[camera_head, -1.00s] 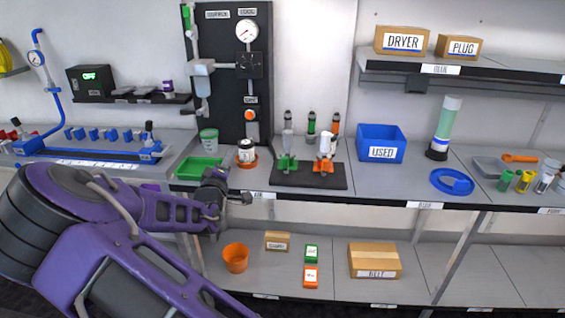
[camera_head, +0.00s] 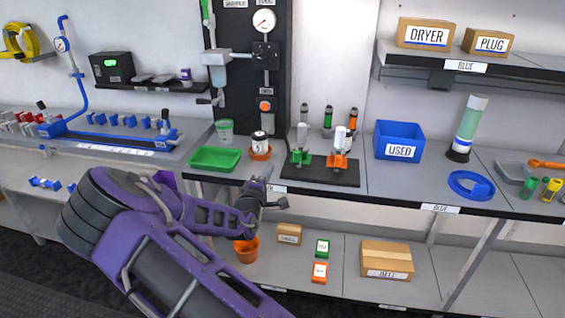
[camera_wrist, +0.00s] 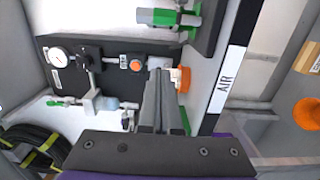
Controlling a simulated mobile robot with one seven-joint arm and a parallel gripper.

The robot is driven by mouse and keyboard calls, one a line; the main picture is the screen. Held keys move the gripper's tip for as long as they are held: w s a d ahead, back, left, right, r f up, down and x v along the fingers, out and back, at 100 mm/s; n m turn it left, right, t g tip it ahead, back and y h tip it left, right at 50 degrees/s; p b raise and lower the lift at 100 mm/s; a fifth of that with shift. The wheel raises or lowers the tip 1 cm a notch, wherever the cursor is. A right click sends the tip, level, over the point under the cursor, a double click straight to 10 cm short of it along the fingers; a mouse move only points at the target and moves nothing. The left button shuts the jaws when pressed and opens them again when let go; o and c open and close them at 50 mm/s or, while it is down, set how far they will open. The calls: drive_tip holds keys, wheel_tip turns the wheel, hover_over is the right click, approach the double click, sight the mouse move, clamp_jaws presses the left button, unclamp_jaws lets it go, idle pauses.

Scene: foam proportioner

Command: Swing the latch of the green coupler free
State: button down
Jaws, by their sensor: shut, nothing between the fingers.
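The green coupler (camera_head: 302,158) stands on a black mat (camera_head: 320,172) on the bench, with a pale cylinder upright above it. An orange coupler (camera_head: 338,160) stands to its right.
A white jar on an orange base (camera_head: 260,146) and a green tray (camera_head: 215,158) stand left of the mat. A black panel with a gauge (camera_head: 264,21) rises behind. A blue USED bin (camera_head: 399,140) is to the right. The lower shelf holds boxes and an orange pot (camera_head: 246,250).

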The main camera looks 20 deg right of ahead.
drive_tip(key=x, duration=0.9)
drive_tip(key=shift+d, duration=0.5)
drive_tip(key=shift+s+d, duration=0.4)
drive_tip(key=shift+s, duration=0.35)
drive_tip(key=shift+s+d, duration=0.4)
drive_tip(key=shift+s, duration=0.3)
